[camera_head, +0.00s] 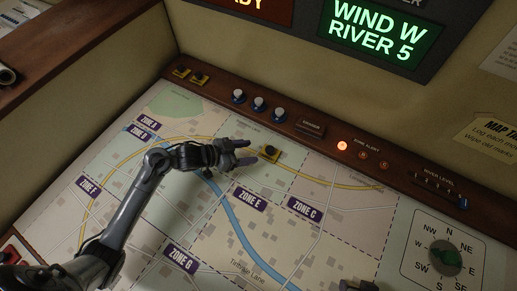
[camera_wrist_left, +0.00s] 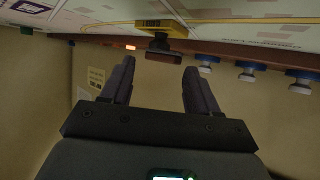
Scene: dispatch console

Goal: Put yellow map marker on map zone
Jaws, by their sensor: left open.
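The yellow map marker (camera_head: 270,152), a yellow block with a dark knob, stands on the map (camera_head: 285,250) above the Zone E and Zone C labels. My left gripper (camera_head: 243,154) is open just left of it, fingers pointing towards it. In the left wrist view, the marker's yellow base (camera_wrist_left: 150,23) and dark knob (camera_wrist_left: 163,46) show upside down, beyond the fingertips of my left gripper (camera_wrist_left: 160,68) and roughly in line with the gap. The fingers appear apart from the knob. My right gripper is not recognisable in either view.
Two similar yellow pieces (camera_head: 190,75) sit on the wooden console ledge at the back left. Blue-and-white knobs (camera_head: 258,103), a lit red button (camera_head: 343,146) and sliders (camera_head: 440,190) line the ledge. A compass dial (camera_head: 445,258) is at right. A dark, unclear shape (camera_head: 358,286) shows at the bottom edge.

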